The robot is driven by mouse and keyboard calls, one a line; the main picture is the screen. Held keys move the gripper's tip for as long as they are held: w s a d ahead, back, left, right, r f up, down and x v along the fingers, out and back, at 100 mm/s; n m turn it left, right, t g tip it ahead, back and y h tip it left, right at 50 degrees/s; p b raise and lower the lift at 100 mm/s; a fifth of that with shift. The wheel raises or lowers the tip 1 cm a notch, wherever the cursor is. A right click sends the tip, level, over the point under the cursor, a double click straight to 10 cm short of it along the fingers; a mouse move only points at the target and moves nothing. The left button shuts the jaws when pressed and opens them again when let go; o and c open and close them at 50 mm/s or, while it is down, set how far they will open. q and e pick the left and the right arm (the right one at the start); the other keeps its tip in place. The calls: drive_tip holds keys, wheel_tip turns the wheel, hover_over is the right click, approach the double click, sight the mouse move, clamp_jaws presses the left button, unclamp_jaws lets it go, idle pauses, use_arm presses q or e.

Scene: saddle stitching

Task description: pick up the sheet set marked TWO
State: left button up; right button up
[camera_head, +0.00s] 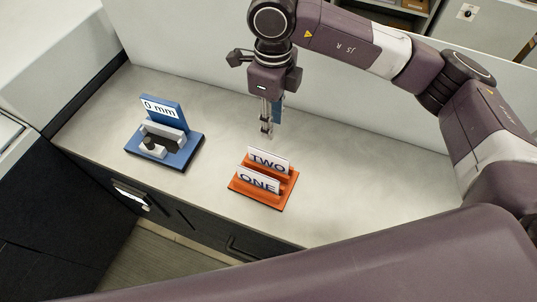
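The sheet set marked TWO (268,162) is a white upright set with dark letters. It stands in the rear slot of an orange-red holder (276,206) on the counter. The sheet set marked ONE (258,184) stands just in front of it in the same holder. My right gripper (267,130) points down above and behind TWO, apart from it. Its fingers appear close together and nothing is clearly seen between them; their opening is hard to judge. A blue part shows beside the fingers. My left gripper is not in view.
A blue stand (181,157) with a "0 mm" label and a grey-black device sits on the counter to the left. The grey counter (365,190) is clear to the right of the holder. A pale wall panel (190,50) rises behind the counter.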

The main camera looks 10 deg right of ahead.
drive_tip(key=b, duration=0.4)
hover_over(268, 153)
drive_tip(key=f, duration=0.4)
drive_tip(key=shift+s+d+f, duration=0.15)
drive_tip(key=shift+d+f, duration=0.15)
drive_tip(key=shift+d, duration=0.1)
use_arm(q)
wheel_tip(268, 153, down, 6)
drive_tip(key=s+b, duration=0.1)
drive_tip(key=b, duration=0.1)
use_arm(e)
drive_tip(key=shift+f, duration=0.75)
wheel_tip(268, 153, down, 2)
drive_tip(key=shift+f+p, duration=0.2)
drive_tip(key=shift+p, duration=0.75)
drive_tip(key=shift+f+p, duration=0.3)
drive_tip(key=shift+p, duration=0.05)
drive_tip(key=f, duration=0.1)
drive_tip(key=f+p, duration=0.1)
drive_tip(key=f, duration=0.1)
drive_tip(key=f+p, duration=0.1)
drive_tip(key=shift+a+f, duration=0.15)
drive_tip(key=shift+a, duration=0.2)
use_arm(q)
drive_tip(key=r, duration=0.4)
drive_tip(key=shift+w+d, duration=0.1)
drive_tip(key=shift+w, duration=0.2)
use_arm(e)
drive_tip(key=shift+f, duration=0.2)
clamp_jaws()
